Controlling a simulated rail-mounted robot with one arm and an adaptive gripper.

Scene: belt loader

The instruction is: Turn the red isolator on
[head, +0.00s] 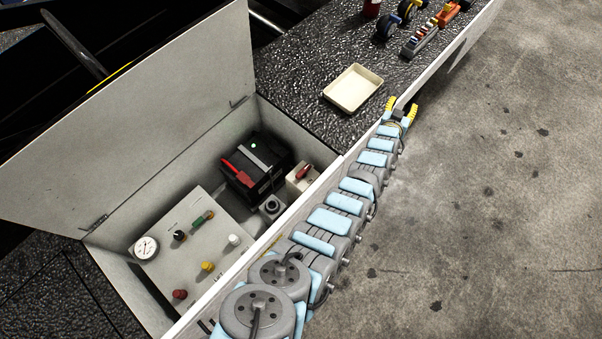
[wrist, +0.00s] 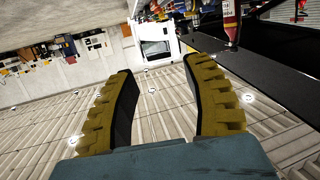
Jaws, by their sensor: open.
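The red isolator (head: 303,172) is a small red handle on a pale box inside the open compartment, at its right end in the head view. My gripper (head: 401,107) is outside the compartment, up and to the right of the isolator, near the edge of the dark deck. Its yellow fingers are apart with nothing between them. The wrist view shows the same open, empty fingers (wrist: 165,100). The isolator cannot be made out in the wrist view.
A black battery (head: 256,165) with a red terminal cover stands left of the isolator. The raised lid (head: 130,120) stands behind. A cream tray (head: 353,88) and several tools (head: 425,35) are on the deck.

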